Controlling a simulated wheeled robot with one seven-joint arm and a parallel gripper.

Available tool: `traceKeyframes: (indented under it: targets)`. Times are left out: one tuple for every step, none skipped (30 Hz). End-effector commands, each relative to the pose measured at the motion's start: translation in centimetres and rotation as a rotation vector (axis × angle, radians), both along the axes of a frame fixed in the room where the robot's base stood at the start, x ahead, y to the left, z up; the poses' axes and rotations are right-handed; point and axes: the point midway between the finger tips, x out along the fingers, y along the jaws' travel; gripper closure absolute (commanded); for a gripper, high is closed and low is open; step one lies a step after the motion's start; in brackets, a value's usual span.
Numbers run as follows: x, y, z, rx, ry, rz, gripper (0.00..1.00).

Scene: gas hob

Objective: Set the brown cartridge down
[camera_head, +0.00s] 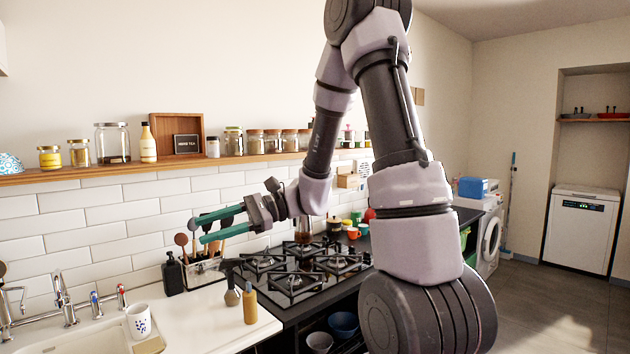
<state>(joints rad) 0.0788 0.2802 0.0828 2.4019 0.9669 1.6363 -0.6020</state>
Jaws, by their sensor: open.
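The brown cartridge (250,305) stands upright on the white counter, near the counter's right end beside the hob. It is a tan-brown cylinder with a narrower top, and nothing holds it. My gripper (199,231) has two long green fingers pointing left. They are spread apart, with nothing seen held between them. In the picture the gripper is above and to the left of the cartridge, apart from it, in front of the tiled wall and the utensils.
A dark-topped item (232,293) stands just left of the cartridge. A black soap bottle (172,275), a utensil holder (204,272) and a patterned white mug (139,321) are further left. The gas hob (296,277) lies to the right. Some bare counter shows in front.

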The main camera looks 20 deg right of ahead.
Motion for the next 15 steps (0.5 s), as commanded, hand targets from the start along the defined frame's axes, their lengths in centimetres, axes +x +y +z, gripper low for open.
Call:
traceKeyframes:
  targets:
    - [-1.8, -0.3, 1.0, -0.078, -0.061, 0.050, 0.53]
    - [-2.8, -0.6, 1.3, -0.129, -0.092, 0.078, 0.53]
    - [-4.0, -1.1, 1.5, -0.200, -0.135, 0.112, 0.53]
    - [-4.8, -1.5, 1.7, -0.253, -0.167, 0.134, 0.53]
    - [-5.6, -2.0, 1.9, -0.307, -0.200, 0.154, 0.53]
    - [-6.6, -2.7, 2.1, -0.379, -0.246, 0.176, 0.53]
    - [-7.2, -3.3, 2.2, -0.435, -0.282, 0.190, 0.53]
    - [-7.8, -4.0, 2.4, -0.491, -0.319, 0.201, 0.53]
    - [-8.5, -5.0, 2.6, -0.564, -0.369, 0.211, 0.53]
    - [-8.9, -5.8, 2.9, -0.620, -0.408, 0.215, 0.53]
    - [-9.3, -6.6, 3.1, -0.676, -0.447, 0.216, 0.53]
    - [-9.7, -7.7, 3.5, -0.750, -0.502, 0.214, 0.53]
    - [-10.0, -8.5, 3.9, -0.805, -0.543, 0.210, 0.53]
    - [-10.2, -9.4, 4.3, -0.858, -0.585, 0.203, 0.53]
    - [-10.5, -10.5, 4.9, -0.927, -0.640, 0.192, 0.53]
